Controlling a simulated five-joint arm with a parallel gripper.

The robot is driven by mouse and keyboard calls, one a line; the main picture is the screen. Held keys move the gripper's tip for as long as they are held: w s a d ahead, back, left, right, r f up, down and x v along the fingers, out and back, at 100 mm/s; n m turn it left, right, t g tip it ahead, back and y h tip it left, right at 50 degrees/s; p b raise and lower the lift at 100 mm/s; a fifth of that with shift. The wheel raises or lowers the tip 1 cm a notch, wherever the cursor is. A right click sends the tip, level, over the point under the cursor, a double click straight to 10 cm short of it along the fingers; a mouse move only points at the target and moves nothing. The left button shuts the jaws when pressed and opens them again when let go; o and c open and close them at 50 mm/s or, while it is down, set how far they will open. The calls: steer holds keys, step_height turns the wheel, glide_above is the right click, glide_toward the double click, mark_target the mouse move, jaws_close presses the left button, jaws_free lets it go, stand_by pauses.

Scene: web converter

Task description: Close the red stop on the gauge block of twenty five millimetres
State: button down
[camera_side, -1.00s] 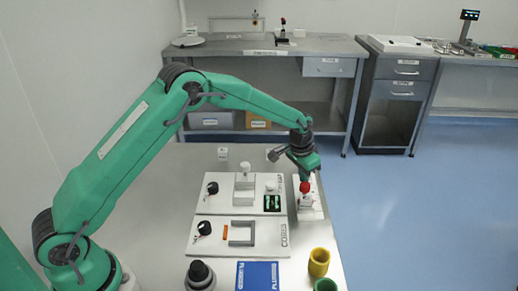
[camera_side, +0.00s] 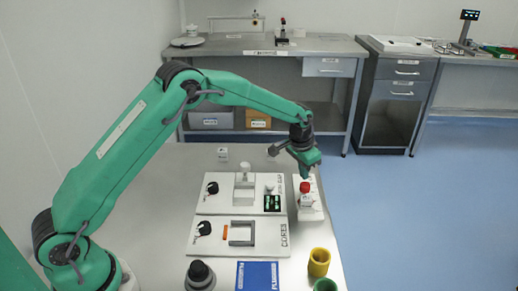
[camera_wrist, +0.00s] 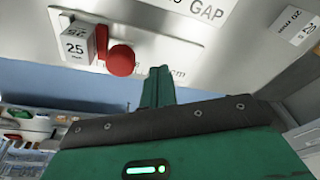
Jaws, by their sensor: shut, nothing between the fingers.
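The gauge block (camera_wrist: 76,42), a pale block marked 25, sits on the white gap fixture in the wrist view. The red stop (camera_wrist: 121,60) shows there as a round knob with a red plate right beside the block. I cannot tell whether plate and block touch. In the side view the red knob (camera_side: 305,187) stands on the narrow fixture at the right table edge. My gripper (camera_side: 305,176) is just above the knob, apart from it. Its fingers (camera_wrist: 157,86) are shut and empty. The block is hard to make out in the side view.
A yellow cup (camera_side: 319,262), a green cup (camera_side: 325,285) and a blue booklet (camera_side: 258,275) are at the front. A block labelled 20 mm (camera_wrist: 298,24) lies nearby.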

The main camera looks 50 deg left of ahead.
step_height(320, 180, up, 6)
steer(key=shift+f, duration=0.15)
stand_by(0.7)
steer(key=s+a+r+n+t, duration=0.1)
steer(key=s+a+r, duration=0.1)
steer(key=s+r, duration=0.65)
steer(key=s+a+r+n+t, duration=0.1)
steer(key=s+a+r, duration=0.2)
steer(key=s+r, duration=0.6)
steer(key=s+a+f, duration=0.1)
steer(key=s, duration=0.9)
steer(key=s+f+n+t, duration=0.1)
steer(key=s, duration=1)
steer(key=shift+a+f, duration=0.35)
steer(key=shift+a, duration=0.05)
